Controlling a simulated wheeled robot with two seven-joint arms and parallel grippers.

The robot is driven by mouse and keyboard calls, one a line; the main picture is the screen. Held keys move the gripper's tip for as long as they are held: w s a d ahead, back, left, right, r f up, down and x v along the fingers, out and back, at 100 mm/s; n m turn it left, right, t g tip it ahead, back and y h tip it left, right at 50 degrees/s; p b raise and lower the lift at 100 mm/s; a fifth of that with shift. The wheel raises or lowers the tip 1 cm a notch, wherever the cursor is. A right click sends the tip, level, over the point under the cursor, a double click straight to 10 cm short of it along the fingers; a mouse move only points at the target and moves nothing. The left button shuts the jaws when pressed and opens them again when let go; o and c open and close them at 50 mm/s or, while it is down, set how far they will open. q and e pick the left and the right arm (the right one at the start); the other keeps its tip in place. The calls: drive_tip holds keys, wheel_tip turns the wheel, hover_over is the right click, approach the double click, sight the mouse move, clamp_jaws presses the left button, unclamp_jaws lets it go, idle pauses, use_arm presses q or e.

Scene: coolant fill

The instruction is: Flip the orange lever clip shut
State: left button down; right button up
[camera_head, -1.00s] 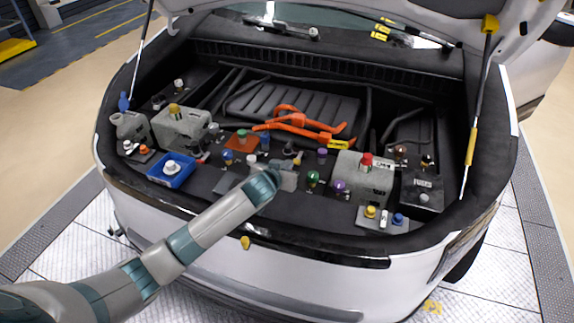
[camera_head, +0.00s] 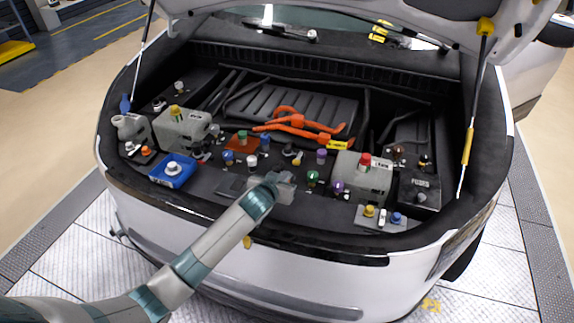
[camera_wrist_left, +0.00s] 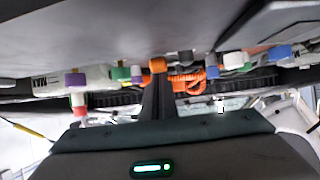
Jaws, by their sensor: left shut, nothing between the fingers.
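My left gripper (camera_head: 285,184) is over the front middle of the open car bay. In the left wrist view its dark fingers (camera_wrist_left: 155,95) are together, with nothing between them. A small orange part (camera_wrist_left: 157,65), which may be the lever clip, shows right at the fingertips. I cannot tell whether the fingers touch it or whether it is flipped shut. In the head view my gripper and wrist cover this spot, and I cannot make out the clip there. My right gripper is in neither view.
Orange cables (camera_head: 300,125) lie behind the gripper. Several coloured caps stand around it, including a green one (camera_head: 312,178) and a purple one (camera_head: 337,187) to its right. A blue tray (camera_head: 173,171) is at the left. The bay's front rim (camera_head: 330,252) lies below my wrist.

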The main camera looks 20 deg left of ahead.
use_arm(q)
drive_tip(key=shift+s+f, duration=0.25)
drive_tip(key=shift+s, duration=0.05)
drive_tip(key=shift+w, duration=0.2)
idle(0.4)
drive_tip(key=shift+w+r, duration=0.3)
drive_tip(key=shift+w, duration=0.25)
drive_tip(key=shift+r+p, duration=0.1)
drive_tip(key=shift+p, duration=0.25)
